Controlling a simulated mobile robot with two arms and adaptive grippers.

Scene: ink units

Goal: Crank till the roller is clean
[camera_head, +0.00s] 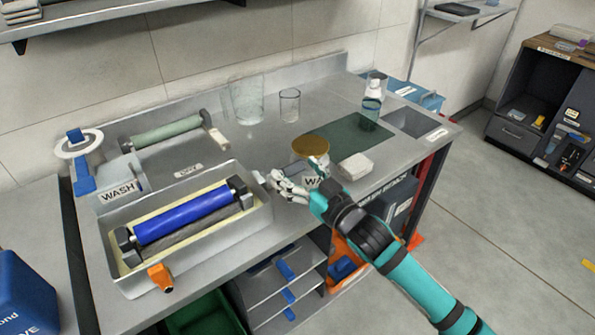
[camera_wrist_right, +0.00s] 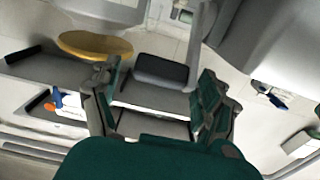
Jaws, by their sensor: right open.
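A roller covered in blue (camera_head: 190,217) lies in the wash tray (camera_head: 262,217) at the front left of the bench, with a dark grey roller (camera_head: 200,235) beside it. An orange knob (camera_head: 160,277), apparently the crank handle, sticks out at the tray's front left. My right gripper (camera_head: 279,186) is open and empty just right of the tray, over the bench's front part, far from the orange knob. In the right wrist view its open fingers (camera_wrist_right: 160,100) have nothing clamped between them. The tray and rollers cannot be made out there. My left gripper is not in view.
Behind the tray are a pale green roller (camera_head: 168,132) and a white ring (camera_head: 79,143). A green bin (camera_head: 205,315) sits below the bench.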

